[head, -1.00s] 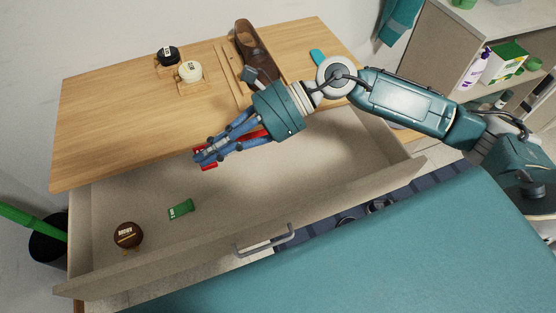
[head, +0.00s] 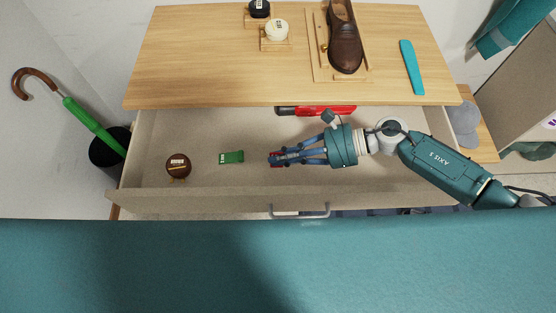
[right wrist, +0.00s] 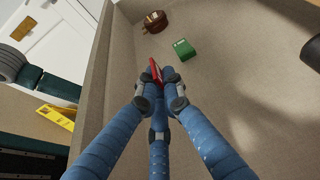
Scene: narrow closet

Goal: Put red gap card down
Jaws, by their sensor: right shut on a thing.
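The red gap card (head: 274,159) is held in my right gripper (head: 281,158), whose blue fingers are shut on it. In the head view the gripper is inside the open drawer (head: 215,123), over its floor. In the right wrist view the red card (right wrist: 155,71) stands out edge-on beyond the fingertips (right wrist: 157,85). I cannot tell if it touches the drawer floor. My left gripper is not in view.
A red object (head: 325,111) lies at the drawer's back edge. On the wooden top (head: 200,65) stand a brown shoe (head: 344,40) and two small jars. The drawer front (head: 230,197) is close below the gripper.

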